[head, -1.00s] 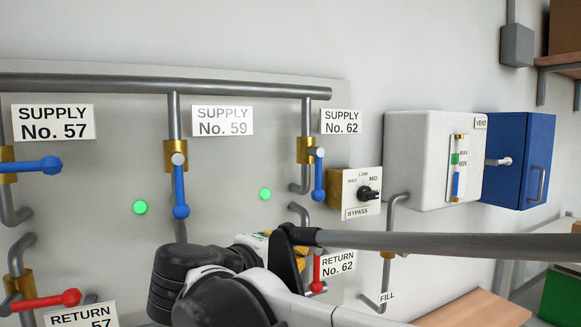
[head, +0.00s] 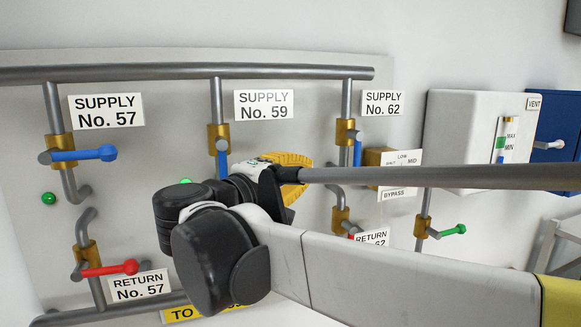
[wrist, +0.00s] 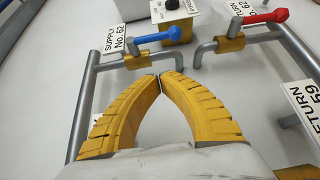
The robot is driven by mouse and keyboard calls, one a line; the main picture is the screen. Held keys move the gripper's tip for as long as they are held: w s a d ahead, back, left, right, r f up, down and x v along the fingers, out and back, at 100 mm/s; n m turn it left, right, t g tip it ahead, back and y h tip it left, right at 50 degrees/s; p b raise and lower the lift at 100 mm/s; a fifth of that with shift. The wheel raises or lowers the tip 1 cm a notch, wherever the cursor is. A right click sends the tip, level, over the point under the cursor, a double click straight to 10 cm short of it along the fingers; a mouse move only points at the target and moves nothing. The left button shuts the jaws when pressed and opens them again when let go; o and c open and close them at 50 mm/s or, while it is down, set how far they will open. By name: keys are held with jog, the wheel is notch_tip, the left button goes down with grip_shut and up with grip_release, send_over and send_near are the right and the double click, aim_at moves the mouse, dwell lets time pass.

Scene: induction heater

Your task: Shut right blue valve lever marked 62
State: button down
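The blue lever of Supply No. 62 (head: 357,151) hangs down along its vertical pipe, below the brass valve body, in the head view. Its lower end is hidden behind my arm. In the wrist view the blue lever (wrist: 160,36) lies roughly along the pipe, just beyond my fingertips, with the label SUPPLY No. 62 (wrist: 115,38) beside it. My gripper (wrist: 159,76) has its two yellow fingers brought together at the tips, with nothing visible between them. It appears apart from the lever. In the head view the yellow fingers (head: 292,162) show left of the lever, partly hidden by my arm.
The red Return No. 62 lever (wrist: 266,18) is to the right in the wrist view. The Supply No. 59 blue lever (head: 222,152) is left of my gripper. The bypass box (head: 378,158) stands close right of valve 62. A white tank (head: 470,140) is farther right.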

jog(key=w+d+p, duration=0.1)
jog(key=w+d, duration=0.1)
jog(key=d, duration=0.1)
jog(key=w+d, duration=0.2)
jog(key=d, duration=0.1)
jog(key=w+d+p, duration=0.1)
jog(key=d, duration=0.2)
jog(key=shift+w+p, duration=0.3)
jog(key=shift+w, duration=0.2)
